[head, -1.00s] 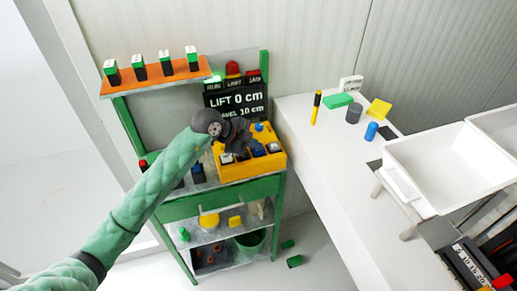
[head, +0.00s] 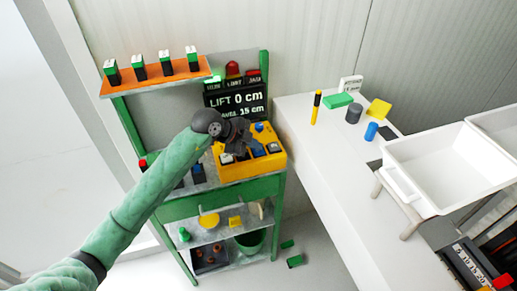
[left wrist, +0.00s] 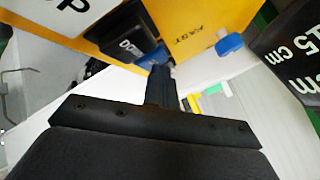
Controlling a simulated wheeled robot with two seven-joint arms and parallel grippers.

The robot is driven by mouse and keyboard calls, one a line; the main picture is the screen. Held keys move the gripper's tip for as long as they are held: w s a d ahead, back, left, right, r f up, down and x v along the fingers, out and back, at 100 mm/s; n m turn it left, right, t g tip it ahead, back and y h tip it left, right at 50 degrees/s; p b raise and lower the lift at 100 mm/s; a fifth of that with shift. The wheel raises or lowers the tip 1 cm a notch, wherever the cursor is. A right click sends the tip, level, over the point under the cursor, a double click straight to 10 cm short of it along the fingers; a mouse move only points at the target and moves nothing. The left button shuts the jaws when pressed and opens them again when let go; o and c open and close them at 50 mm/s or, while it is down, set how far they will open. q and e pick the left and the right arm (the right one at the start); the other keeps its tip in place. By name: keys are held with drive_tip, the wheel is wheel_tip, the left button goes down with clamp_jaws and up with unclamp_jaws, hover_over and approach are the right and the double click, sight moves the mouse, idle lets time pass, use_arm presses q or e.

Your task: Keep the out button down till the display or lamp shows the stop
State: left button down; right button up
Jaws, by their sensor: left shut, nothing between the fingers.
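The yellow control box (head: 262,166) sits on the green-framed rack and carries several dark buttons and a blue knob (head: 259,127). My left gripper (head: 236,150) is shut and empty, over the left part of the box. In the left wrist view its closed fingertips (left wrist: 160,76) are at a dark button (left wrist: 130,40) with a partly hidden white label; I cannot read it for sure. Whether the button is pressed down cannot be told. The black display (head: 236,101) behind the box reads LIFT 0 cm and 15 cm of travel. A green lamp (head: 212,79) glows at its top left; the red lamp (head: 232,69) looks unlit.
An orange shelf (head: 155,78) with several green-topped blocks is at upper left. A white table (head: 320,150) at right holds small items and a white tray (head: 430,170). A dark device with a number scale (head: 465,262) is at lower right.

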drive_tip(key=shift+d, duration=0.1)
idle(1.1)
idle(1.2)
use_arm(q)
drive_tip(key=shift+r+p, duration=0.8)
drive_tip(key=shift+r, duration=0.15)
use_arm(e)
drive_tip(key=shift+d+r, duration=0.3)
drive_tip(key=shift+r, duration=0.4)
